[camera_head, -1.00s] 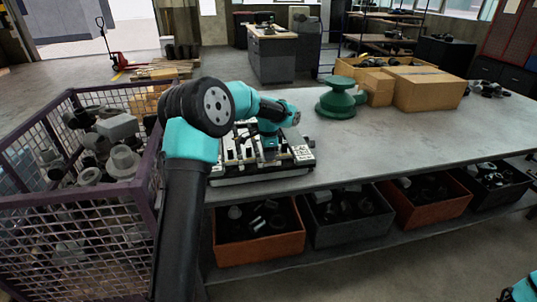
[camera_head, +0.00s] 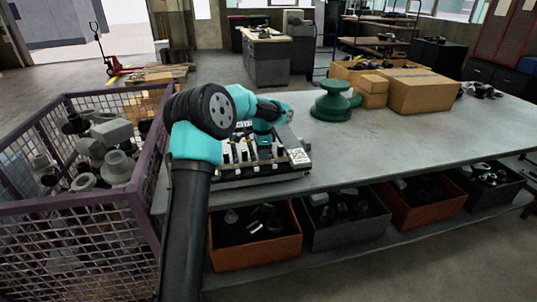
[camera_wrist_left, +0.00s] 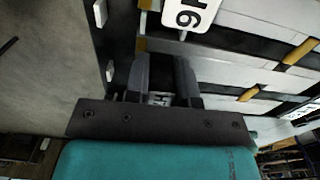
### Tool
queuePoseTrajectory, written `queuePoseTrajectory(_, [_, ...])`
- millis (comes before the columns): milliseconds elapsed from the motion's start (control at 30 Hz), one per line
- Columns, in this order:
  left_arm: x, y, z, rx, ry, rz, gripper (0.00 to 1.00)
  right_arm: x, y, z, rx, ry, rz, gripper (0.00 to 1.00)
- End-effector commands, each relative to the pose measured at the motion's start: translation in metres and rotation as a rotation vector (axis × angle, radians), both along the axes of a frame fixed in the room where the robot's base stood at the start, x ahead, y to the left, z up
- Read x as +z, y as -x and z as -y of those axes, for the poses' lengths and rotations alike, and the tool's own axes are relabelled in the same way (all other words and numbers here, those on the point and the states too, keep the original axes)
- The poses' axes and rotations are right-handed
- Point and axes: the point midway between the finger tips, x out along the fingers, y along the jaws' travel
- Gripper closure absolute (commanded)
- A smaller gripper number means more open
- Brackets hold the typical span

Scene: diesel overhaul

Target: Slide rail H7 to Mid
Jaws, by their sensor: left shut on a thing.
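The rail board (camera_head: 262,178) lies near the left end of the grey workbench, with white rails, dark slots and small upright tabs. My left gripper (camera_head: 264,142) reaches down onto its middle from above. In the left wrist view the gripper (camera_wrist_left: 164,72) is shut on a small dark tab of one rail, mostly hidden between the fingers. A partly covered white label (camera_wrist_left: 158,98) shows between the fingers; I cannot read it surely. A neighbouring label (camera_wrist_left: 187,12) reads like H6 or H9, turned. Rail H7's position marks cannot be made out. My right gripper is not in view.
A green round part (camera_head: 335,100) and cardboard boxes (camera_head: 424,90) stand further back on the workbench (camera_head: 400,140). A purple mesh cage (camera_head: 85,205) of metal parts stands left of it. Open bins (camera_head: 256,255) sit on the lower shelf. The bench right of the board is clear.

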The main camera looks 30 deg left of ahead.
Motion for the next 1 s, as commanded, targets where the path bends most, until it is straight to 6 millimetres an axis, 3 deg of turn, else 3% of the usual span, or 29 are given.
queuePoseTrajectory(133, [0.001,-0.001,0.001,-0.002,0.0,0.001,1.0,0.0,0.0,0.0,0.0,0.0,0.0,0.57])
queuePoseTrajectory(167, [0.001,-0.001,0.001,-0.002,0.0,0.001,0.74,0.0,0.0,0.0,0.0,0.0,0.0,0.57])
queuePoseTrajectory(400, [0.0,0.0,0.001,-0.001,-0.001,0.001,0.51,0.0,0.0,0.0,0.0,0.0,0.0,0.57])
queuePoseTrajectory(767, [0.005,-0.001,0.001,-0.001,-0.001,0.002,0.51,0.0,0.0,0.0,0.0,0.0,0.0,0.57])
queuePoseTrajectory(1000, [0.033,-0.001,0.001,-0.001,-0.001,0.003,0.51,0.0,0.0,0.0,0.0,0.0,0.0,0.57])
